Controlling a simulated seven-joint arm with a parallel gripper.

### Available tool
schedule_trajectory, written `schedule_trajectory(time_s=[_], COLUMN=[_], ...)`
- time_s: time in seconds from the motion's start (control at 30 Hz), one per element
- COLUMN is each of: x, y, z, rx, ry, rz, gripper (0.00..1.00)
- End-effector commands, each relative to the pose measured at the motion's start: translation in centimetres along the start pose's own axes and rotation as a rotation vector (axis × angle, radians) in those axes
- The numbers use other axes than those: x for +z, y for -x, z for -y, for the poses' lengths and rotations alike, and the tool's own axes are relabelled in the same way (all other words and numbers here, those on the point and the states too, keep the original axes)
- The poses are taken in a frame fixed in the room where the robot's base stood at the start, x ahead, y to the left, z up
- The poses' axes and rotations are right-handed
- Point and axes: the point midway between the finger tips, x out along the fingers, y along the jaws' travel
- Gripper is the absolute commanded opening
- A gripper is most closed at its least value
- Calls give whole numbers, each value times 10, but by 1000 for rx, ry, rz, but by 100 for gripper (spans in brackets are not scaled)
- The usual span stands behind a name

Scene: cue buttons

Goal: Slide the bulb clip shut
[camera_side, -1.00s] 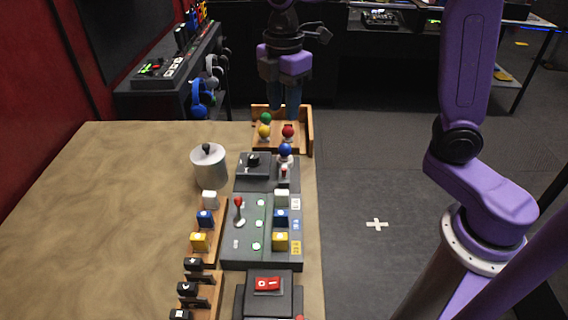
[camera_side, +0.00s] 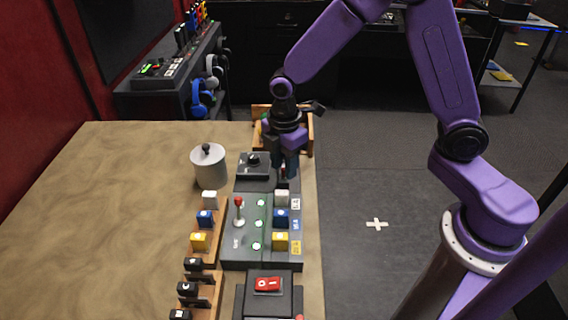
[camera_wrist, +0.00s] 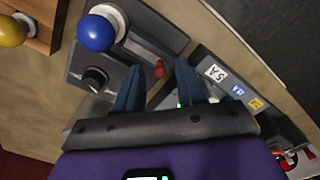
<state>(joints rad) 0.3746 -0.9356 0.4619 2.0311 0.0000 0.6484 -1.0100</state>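The blue bulb (camera_wrist: 97,32) sits in a white socket on a dark grey base (camera_wrist: 150,20) in the wrist view. A small red clip piece (camera_wrist: 158,68) is on the same base, beside the socket. My gripper (camera_wrist: 158,65) is open, with its two blue-grey fingers apart and the red piece showing between the tips. I cannot tell whether they touch it. In the side view my gripper (camera_side: 286,172) is low over the bulb base and hides the bulb and clip.
A black knob (camera_side: 253,160) is left of my gripper. The panel (camera_side: 240,255) with a red-topped lever (camera_side: 239,208) and coloured blocks is in front. A wooden tray (camera_side: 309,130) stands behind, and a grey lidded pot (camera_side: 209,168) is at left.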

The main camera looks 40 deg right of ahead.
Motion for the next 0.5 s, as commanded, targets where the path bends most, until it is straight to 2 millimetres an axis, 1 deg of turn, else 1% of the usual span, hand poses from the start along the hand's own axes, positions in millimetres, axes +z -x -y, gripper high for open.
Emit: schedule_trajectory(time_s=[0.1,0.37,0.4,0.47,0.5], x=[0,0,0,0,0], y=[-5,-5,-5,-5,-5], z=[0,0,0,0,0], rx=[-1,0,0,0,0], ry=[-1,0,0,0,0], rz=[1,0,0,0,0], gripper=[39,39,26,6,0])
